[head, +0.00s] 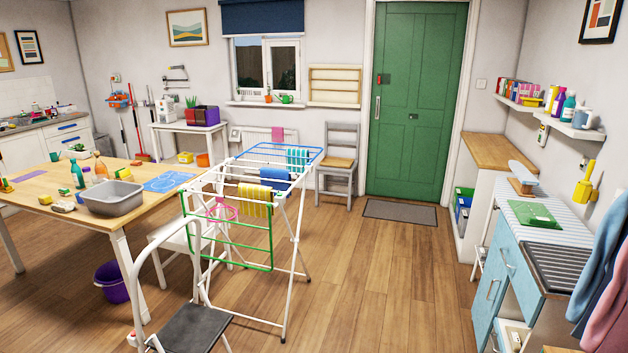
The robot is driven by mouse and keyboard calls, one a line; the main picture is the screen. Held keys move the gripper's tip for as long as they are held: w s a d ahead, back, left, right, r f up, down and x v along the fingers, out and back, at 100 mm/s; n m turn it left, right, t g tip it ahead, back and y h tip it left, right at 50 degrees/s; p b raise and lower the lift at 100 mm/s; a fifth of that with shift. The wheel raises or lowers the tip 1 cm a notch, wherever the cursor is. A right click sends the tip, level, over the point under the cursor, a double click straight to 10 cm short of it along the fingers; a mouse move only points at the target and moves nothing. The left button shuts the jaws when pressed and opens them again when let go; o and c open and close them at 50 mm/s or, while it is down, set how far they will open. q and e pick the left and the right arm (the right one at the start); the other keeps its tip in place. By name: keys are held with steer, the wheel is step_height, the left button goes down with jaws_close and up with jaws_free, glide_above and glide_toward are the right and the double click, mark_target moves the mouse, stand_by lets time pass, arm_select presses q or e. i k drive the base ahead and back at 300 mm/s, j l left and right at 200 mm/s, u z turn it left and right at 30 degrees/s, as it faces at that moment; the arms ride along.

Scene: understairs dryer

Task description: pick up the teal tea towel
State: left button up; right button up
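A teal cloth with stripes (297,159), which looks like the tea towel, hangs over the far right part of the white folding drying rack (285,262). A blue cloth (273,178) hangs nearer on the same rack, and a yellow striped cloth (256,196) hangs nearer still. The lower part of the teal cloth is partly hidden by the rack's bars and the blue cloth. Neither of my grippers is in the head view.
A black-topped step stool (195,326) and a white chair (182,238) stand before the rack. A cluttered wooden table (60,212) is on the left, a grey chair (338,163) behind. Floor (385,290) right of the rack is clear, up to the blue cabinet (492,270).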

mark_target(293, 152)
steer(key=i+z, duration=0.25)
steer(key=i, duration=0.85)
steer(key=i+z, duration=0.3)
steer(key=i, duration=0.8)
steer(key=i+l+u, duration=0.2)
steer(key=i, duration=0.35)
steer(key=i+u, duration=0.15)
steer(key=i, duration=0.4)
steer(key=i+l+u, duration=0.2)
steer(key=i, duration=0.35)
steer(key=l, duration=0.1)
